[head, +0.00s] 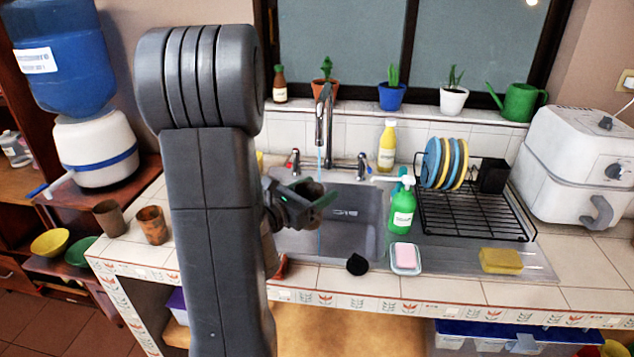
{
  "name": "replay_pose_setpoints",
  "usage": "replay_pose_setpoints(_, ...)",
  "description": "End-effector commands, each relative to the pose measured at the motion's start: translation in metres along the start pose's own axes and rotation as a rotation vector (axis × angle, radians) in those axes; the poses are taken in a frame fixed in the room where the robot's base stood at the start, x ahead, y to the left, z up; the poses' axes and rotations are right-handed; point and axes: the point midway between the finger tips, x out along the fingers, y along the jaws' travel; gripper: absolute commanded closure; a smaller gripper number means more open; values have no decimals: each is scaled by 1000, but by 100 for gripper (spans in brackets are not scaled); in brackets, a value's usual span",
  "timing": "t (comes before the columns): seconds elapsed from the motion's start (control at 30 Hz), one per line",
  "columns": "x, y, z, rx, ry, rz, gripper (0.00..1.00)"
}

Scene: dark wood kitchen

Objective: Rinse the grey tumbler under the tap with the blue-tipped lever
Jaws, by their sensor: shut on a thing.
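My gripper (297,203) is over the left part of the sink basin (350,212), shut on a dark grey-brown tumbler (312,188). My fingers hide much of this tumbler. A steel tap (324,115) rises behind the sink, and a thin bluish stream of water (319,158) falls from its spout towards the held tumbler. Water also shows below my gripper. I cannot tell how much enters the tumbler. A red-tipped lever (292,160) stands left of the spout. Another lever (363,165) stands at its right, and its tip looks bluish.
Two brownish tumblers, one duller (110,218) and one rusty (152,225), stand on the left counter by a water dispenser (95,150). A green soap bottle (402,207), pink soap dish (405,258) and dish rack (475,215) stand right of the basin. My arm hides the counter's left-middle.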

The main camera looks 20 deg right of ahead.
Motion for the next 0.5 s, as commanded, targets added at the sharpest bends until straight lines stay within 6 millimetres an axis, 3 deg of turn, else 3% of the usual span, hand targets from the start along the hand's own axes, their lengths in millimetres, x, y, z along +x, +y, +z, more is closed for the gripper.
replay_pose_setpoints(0.5,29,30,-7,0,0,1,64)
